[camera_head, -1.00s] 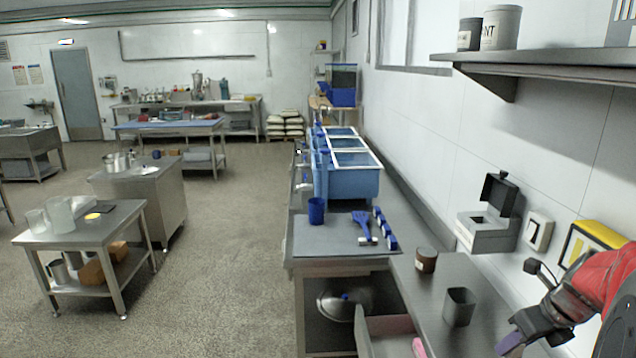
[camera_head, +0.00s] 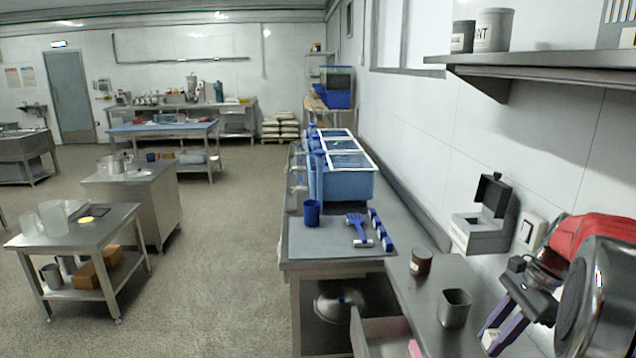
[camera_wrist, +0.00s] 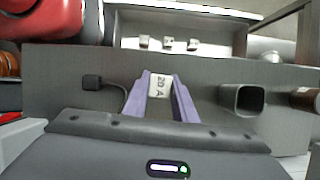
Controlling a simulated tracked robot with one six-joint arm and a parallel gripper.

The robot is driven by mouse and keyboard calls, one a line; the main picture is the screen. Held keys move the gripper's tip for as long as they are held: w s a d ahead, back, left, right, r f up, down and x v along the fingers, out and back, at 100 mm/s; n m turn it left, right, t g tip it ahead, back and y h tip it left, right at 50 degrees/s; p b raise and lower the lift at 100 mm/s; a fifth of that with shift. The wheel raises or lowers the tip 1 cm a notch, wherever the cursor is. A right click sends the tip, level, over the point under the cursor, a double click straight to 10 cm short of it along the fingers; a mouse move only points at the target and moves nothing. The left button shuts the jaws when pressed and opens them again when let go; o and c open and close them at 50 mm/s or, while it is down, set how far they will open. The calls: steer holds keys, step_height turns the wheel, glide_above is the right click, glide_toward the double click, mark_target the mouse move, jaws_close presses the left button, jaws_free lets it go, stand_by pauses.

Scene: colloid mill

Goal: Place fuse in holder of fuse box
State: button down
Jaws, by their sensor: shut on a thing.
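My gripper (camera_head: 487,343) is low at the right in the head view, over the near counter. Its purple fingers are shut on a white fuse (camera_wrist: 160,86) marked "20 A", which sits between the fingertips in the wrist view. The fuse also shows as a small white block (camera_head: 489,337) in the head view. The grey fuse box (camera_head: 480,235) is on the right wall, up and behind the gripper, with its dark lid (camera_head: 494,196) raised. The fuse is well apart from it. The holder inside the box cannot be made out.
A grey square cup (camera_head: 454,308) and a brown jar (camera_head: 421,262) stand on the counter. A white wall switch (camera_head: 531,231) is right of the fuse box. A shelf (camera_head: 540,68) juts out above. An open drawer (camera_wrist: 180,20) holds small white pieces (camera_wrist: 168,43).

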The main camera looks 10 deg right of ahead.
steer(key=w+a+f+n+g+h, duration=0.1)
steer(key=w+a+f+n, duration=0.2)
steer(key=a, duration=0.7)
steer(key=w+a+f+n+g+h, duration=0.2)
steer(key=w+a+f+n, duration=0.2)
steer(key=w+a+n, duration=0.3)
steer(key=w+a+f+n+g+h, duration=0.1)
steer(key=w+a+f+n, duration=0.3)
steer(key=a+n, duration=0.6)
steer(key=w+a+g, duration=0.1)
steer(key=a, duration=0.2)
steer(key=shift+f+h, duration=0.25)
steer(key=shift+h, duration=0.05)
steer(key=shift+a, duration=0.1)
